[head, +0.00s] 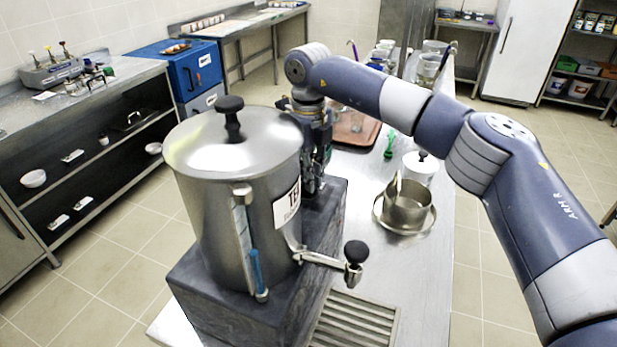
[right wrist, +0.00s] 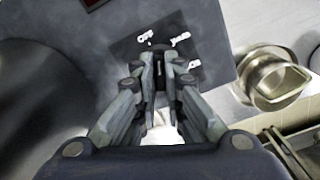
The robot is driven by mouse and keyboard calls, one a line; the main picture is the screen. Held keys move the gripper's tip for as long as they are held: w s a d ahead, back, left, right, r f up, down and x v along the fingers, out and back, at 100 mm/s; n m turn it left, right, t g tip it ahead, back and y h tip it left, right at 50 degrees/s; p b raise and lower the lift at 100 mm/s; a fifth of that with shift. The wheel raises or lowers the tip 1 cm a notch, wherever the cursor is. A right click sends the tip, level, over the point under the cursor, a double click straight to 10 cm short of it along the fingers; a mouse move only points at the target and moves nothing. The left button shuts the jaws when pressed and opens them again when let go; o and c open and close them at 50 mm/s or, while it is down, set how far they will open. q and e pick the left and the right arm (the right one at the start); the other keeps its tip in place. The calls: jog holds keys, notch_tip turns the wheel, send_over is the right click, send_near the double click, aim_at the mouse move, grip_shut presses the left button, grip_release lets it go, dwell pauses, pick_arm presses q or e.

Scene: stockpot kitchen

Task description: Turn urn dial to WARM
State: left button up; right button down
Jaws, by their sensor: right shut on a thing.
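The steel tea urn (head: 235,190) stands on a dark grey base (head: 215,295), with a black lid knob, a sight tube and a front tap. In the right wrist view, a black dial plate (right wrist: 123,52) bears white lettering; OFF and what looks like WARM are at its far side, and another word at the right is partly covered. My right gripper (right wrist: 160,60) points at the plate and is shut on the dial (right wrist: 160,76), mostly hidden between the fingers; its setting cannot be told. In the head view the right gripper (head: 316,186) is beside the urn, over the base. My left gripper is out of view.
A steel pot (head: 409,208) on a round tray stands right of the base, with a lidded container (head: 420,166) behind. A brown tray (head: 352,130) lies farther back. The urn tap (head: 345,265) juts over a drain grille (head: 355,325). The counter right of the grille is bare.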

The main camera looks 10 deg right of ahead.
jog(key=m, duration=0.2)
jog(key=shift+m+b, duration=0.35)
jog(key=shift+m, duration=0.05)
jog(key=shift+w+r+m+b, duration=0.1)
jog(key=shift+m+b, duration=0.4)
jog(key=shift+m, duration=1.8)
jog(key=c, duration=1.7)
grip_release()
notch_tip(320, 180, up, 12)
